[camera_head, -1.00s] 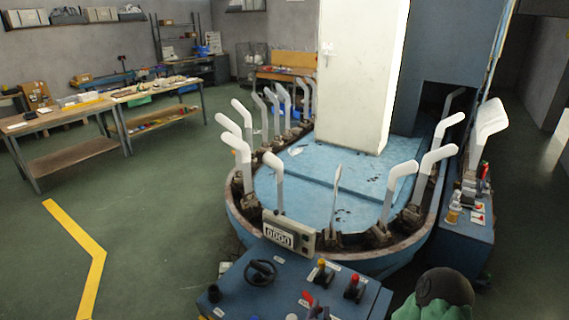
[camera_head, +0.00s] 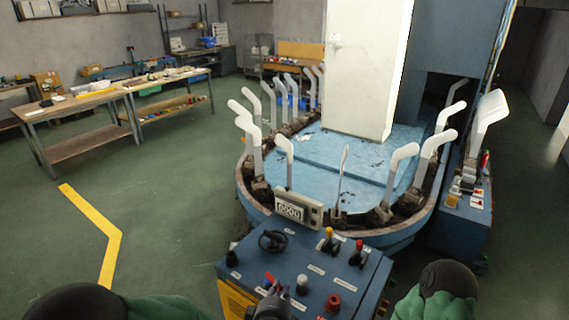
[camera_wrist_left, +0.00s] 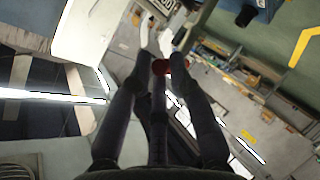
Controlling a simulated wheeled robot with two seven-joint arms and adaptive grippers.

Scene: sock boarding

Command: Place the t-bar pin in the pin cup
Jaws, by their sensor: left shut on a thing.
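My left gripper (camera_head: 271,296) is low over the front left part of the blue control panel (camera_head: 330,290). It is shut on a small part with a red end, which I take to be the t-bar pin (camera_head: 268,277). In the left wrist view the red end (camera_wrist_left: 160,67) shows between the two dark fingertips; the rest of the pin is hidden. A small black cup (camera_head: 232,259), probably the pin cup, stands at the panel's left corner, up and left of the gripper and apart from it. My right gripper is out of view.
The panel also carries a black handwheel (camera_head: 272,241), a yellow-topped lever (camera_head: 329,238), a red-topped lever (camera_head: 357,252), a white knob (camera_head: 302,284) and a red button (camera_head: 333,303). A counter box (camera_head: 298,207) and white sock forms (camera_head: 404,155) stand behind.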

